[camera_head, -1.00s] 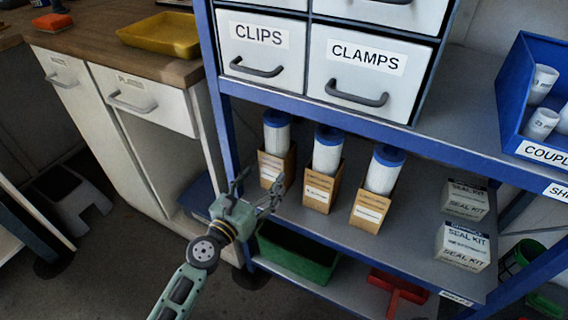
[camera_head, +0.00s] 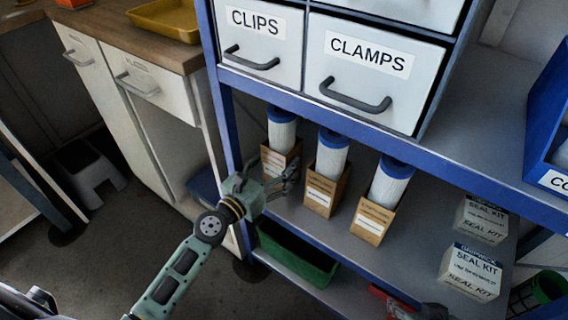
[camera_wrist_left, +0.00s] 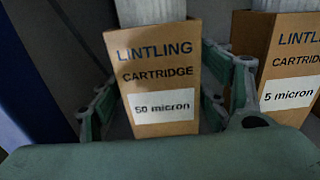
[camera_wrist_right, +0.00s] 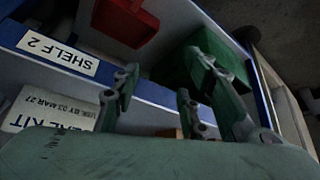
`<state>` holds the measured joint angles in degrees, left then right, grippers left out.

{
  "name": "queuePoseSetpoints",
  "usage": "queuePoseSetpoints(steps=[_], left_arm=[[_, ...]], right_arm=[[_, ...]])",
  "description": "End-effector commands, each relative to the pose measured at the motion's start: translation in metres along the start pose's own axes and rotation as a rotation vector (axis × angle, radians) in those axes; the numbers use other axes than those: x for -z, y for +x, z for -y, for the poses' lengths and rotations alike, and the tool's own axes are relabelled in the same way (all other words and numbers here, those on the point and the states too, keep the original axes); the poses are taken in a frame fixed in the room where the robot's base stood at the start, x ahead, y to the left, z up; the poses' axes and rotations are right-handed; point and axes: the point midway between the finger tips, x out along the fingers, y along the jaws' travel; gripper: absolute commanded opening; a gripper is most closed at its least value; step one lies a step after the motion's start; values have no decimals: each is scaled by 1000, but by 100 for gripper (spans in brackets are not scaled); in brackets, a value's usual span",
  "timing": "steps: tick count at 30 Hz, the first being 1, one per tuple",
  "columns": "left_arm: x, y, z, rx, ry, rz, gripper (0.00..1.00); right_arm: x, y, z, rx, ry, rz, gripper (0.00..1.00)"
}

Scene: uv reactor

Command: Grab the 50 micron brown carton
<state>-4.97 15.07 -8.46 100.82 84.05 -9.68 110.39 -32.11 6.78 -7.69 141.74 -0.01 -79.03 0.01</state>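The 50 micron brown carton (camera_wrist_left: 160,83) stands upright in the left wrist view, with a white cartridge in its open top. In the head view it is the leftmost of three cartons (camera_head: 281,161) on the shelf, partly hidden by my left gripper. My left gripper (camera_head: 268,174) is open, with one finger (camera_wrist_left: 160,100) on each side of the carton's lower part. I cannot tell whether either finger touches it. My right gripper (camera_wrist_right: 155,95) is open and empty near the shelf's front edge, with no carton clearly between its fingers.
The 5 micron carton (camera_wrist_left: 290,72) stands close to the right of the left gripper's right finger. Another carton (camera_head: 374,217) stands farther right, then seal kit boxes (camera_head: 470,272). The drawer unit (camera_head: 375,70) overhangs the shelf. A green bin (camera_head: 298,255) lies below.

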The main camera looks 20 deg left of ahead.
Motion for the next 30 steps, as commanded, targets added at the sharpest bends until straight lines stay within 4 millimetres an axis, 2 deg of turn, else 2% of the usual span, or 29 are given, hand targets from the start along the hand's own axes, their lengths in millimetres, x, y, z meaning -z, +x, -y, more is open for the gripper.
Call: queuePoseSetpoints(steps=[1, 12, 23, 30], left_arm=[[0, 0, 0, 0, 0, 0, 64], [-1, 0, 0, 0, 1, 2, 34], [-5, 1, 1, -1, 1, 2, 34], [-18, 6, 6, -2, 0, 2, 34]], right_arm=[[0, 0, 0, 0, 0, 1, 40], [0, 0, 0, -1, 0, 1, 40], [-6, -4, 0, 0, 0, 29, 40], [-31, -21, -4, -7, 5, 156, 40]])
